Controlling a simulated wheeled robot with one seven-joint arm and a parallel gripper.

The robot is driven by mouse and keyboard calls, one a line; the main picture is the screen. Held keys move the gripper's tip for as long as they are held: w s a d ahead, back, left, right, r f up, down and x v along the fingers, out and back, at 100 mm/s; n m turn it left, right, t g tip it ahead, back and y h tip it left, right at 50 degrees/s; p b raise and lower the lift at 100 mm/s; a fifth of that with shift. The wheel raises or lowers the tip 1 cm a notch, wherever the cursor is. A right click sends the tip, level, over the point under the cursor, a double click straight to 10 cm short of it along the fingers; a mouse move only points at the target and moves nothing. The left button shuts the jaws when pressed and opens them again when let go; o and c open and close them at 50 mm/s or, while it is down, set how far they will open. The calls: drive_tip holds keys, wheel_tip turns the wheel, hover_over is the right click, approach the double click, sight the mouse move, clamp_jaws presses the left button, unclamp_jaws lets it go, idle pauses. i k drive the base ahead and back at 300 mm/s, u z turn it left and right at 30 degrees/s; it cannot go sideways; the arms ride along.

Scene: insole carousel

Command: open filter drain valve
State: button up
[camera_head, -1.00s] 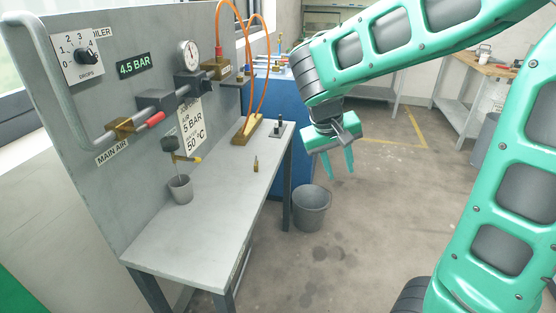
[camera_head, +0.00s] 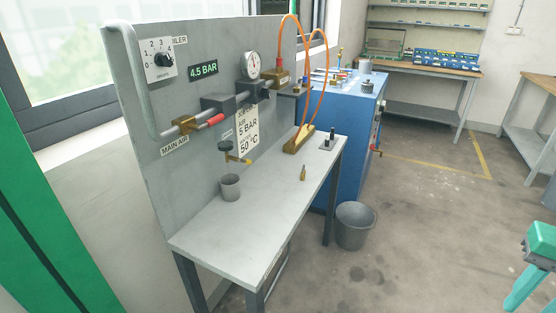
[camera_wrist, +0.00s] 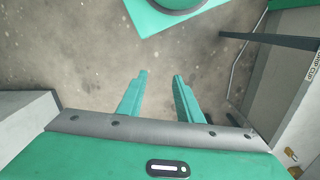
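A small brass drain valve (camera_head: 237,159) with a yellow-tipped handle sticks out to the right beneath a dark round part (camera_head: 225,146) on the grey panel. The handle looks roughly horizontal. A grey cup (camera_head: 230,187) stands on the bench below it. My gripper (camera_wrist: 160,78) is open and empty in the wrist view, its two green fingers apart over bare floor. In the head view my gripper (camera_head: 527,287) is at the lower right edge, partly cut off, far from the valve. The valve does not show clearly in the wrist view.
The red-handled main air valve (camera_head: 212,120) is above. A bucket (camera_head: 355,225) stands on the floor beside a blue cabinet (camera_head: 355,120).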

sight(245, 161)
drive_tip(key=z, duration=0.95)
drive_tip(key=k, duration=1.15)
drive_tip(key=u, duration=1.3)
drive_tip(key=i, duration=1.7)
